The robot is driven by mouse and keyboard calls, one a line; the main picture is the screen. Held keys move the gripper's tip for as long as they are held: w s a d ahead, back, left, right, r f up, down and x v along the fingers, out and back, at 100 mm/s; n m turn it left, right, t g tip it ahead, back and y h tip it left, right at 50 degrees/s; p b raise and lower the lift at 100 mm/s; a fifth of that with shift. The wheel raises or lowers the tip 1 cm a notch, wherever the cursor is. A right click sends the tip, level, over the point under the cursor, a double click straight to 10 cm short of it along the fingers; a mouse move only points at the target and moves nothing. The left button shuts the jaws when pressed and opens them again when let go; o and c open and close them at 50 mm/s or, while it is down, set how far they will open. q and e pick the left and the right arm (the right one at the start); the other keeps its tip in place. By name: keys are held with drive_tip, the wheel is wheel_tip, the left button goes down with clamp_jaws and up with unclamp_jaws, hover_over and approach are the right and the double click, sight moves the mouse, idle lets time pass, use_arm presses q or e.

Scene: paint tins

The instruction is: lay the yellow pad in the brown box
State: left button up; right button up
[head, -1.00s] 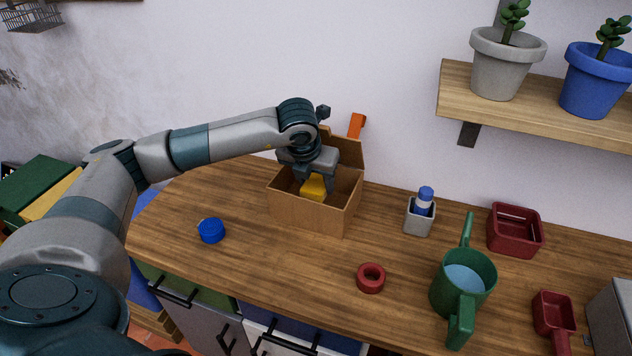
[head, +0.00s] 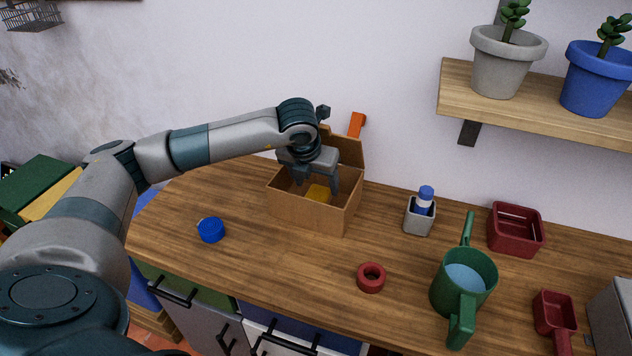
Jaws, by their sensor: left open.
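The brown box (head: 309,211) stands open on the wooden counter near the wall, its lid flap raised at the back. The yellow pad (head: 319,193) is inside the box, low down and partly hidden by the front wall and by a finger. My left gripper (head: 317,188) reaches into the box opening from above. It is open, with its fingers around and above the pad; whether a finger touches it cannot be told. My right gripper is not in view.
A blue lid-like disc (head: 211,230) lies left of the box, a red ring (head: 371,278) in front. An orange object (head: 357,124) shows behind the box.

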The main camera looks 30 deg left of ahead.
use_arm(q)
drive_tip(key=shift+r+p, duration=0.25)
drive_tip(key=shift+p, duration=0.1)
drive_tip(key=shift+r+p, duration=0.55)
drive_tip(key=shift+r, duration=0.05)
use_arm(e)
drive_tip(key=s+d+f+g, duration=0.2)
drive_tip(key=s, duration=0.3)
use_arm(q)
drive_tip(key=b+v, duration=0.2)
drive_tip(key=v, duration=0.9)
drive_tip(key=shift+s+r, duration=0.15)
drive_tip(key=shift+r, duration=0.1)
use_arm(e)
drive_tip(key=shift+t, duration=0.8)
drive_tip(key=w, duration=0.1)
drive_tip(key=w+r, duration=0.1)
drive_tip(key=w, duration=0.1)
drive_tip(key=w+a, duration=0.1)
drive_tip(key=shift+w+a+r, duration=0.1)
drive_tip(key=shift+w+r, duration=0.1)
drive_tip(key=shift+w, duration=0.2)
use_arm(q)
drive_tip(key=shift+d, duration=0.1)
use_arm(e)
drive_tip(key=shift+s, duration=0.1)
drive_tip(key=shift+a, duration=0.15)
